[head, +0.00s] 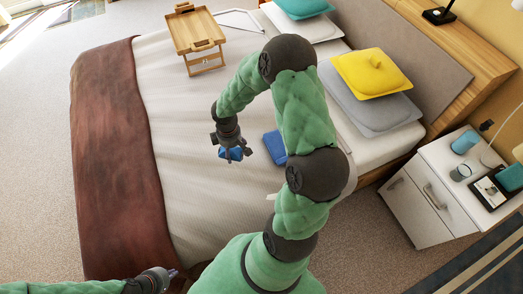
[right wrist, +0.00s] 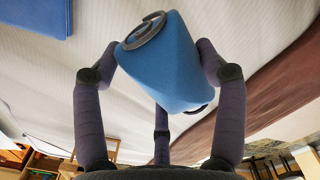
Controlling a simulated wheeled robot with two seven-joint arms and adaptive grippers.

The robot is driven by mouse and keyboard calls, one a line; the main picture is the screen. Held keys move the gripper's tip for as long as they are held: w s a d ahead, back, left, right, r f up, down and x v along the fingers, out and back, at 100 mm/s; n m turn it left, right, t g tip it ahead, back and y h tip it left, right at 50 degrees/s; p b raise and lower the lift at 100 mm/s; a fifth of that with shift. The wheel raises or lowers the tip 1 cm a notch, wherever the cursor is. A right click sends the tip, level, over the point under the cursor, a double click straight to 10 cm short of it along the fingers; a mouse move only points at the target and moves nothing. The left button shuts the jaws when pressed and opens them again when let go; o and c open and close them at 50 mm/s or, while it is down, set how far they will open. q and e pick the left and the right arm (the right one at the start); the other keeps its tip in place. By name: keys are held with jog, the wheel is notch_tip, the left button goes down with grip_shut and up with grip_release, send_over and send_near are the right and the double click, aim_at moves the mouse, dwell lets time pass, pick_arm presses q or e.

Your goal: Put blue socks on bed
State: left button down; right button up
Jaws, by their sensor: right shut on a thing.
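The blue socks (head: 236,154), a rolled blue bundle with a dark spiral at one end, are in my right gripper (head: 228,152) over the bed (head: 185,130). In the right wrist view, the fingers of my right gripper (right wrist: 158,68) press the socks (right wrist: 165,62) from both sides. Pale bedding lies behind them; I cannot tell how high above it they are. My left gripper (head: 164,277) is at the bottom left, by the foot of the bed, and its opening is unclear.
A flat blue item (head: 275,147) lies on the bed, partly behind my right arm. A wooden tray table (head: 197,32) stands on the far part. Yellow (head: 371,72) and grey cushions lie at the head end. A white nightstand (head: 425,205) stands at right.

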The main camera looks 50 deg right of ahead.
jog(key=s+d+f+n+b, duration=0.1)
jog(key=s+d+f+n, duration=0.2)
jog(key=s+d+f, duration=0.35)
jog(key=b, duration=0.5)
send_over(230, 168)
jog(key=f, duration=0.9)
jog(key=shift+s+d, duration=0.2)
jog(key=f+b, duration=0.1)
jog(key=f, duration=0.1)
jog(key=f+b, duration=0.1)
jog(key=f, duration=0.1)
jog(key=shift+w+a+b, duration=0.15)
jog(key=shift+w+b, duration=0.2)
jog(key=shift+r, duration=0.1)
